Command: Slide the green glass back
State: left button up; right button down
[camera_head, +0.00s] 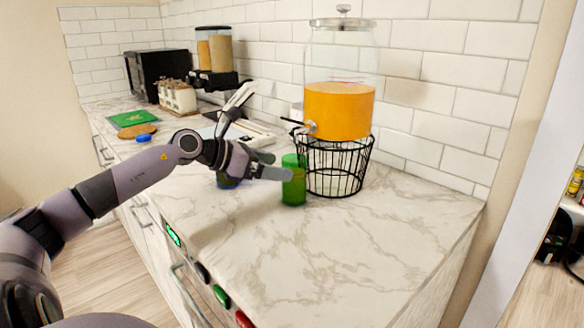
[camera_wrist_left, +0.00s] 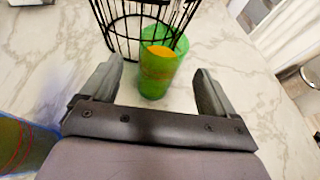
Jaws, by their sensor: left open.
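The green glass (camera_head: 293,181) stands upright on the marble counter, in front of and to the left of the black wire stand (camera_head: 336,165). I cannot tell whether a finger touches the glass. My right gripper is not in view.
A drink dispenser with orange liquid (camera_head: 338,108) sits on the wire stand. A blue glass (camera_head: 228,182) is partly hidden under my left gripper; it also shows in the left wrist view (camera_wrist_left: 22,145). The counter's front right (camera_head: 340,250) is clear. A tiled wall (camera_head: 440,110) bounds the back.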

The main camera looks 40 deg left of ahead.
aim_at(286, 167)
pick_arm(q)
jog(key=shift+p+x, duration=0.65)
jog(key=shift+x, duration=2.4)
jog(key=c, duration=1.3)
jog(key=shift+c, duration=0.2)
jog(key=shift+s, duration=0.1)
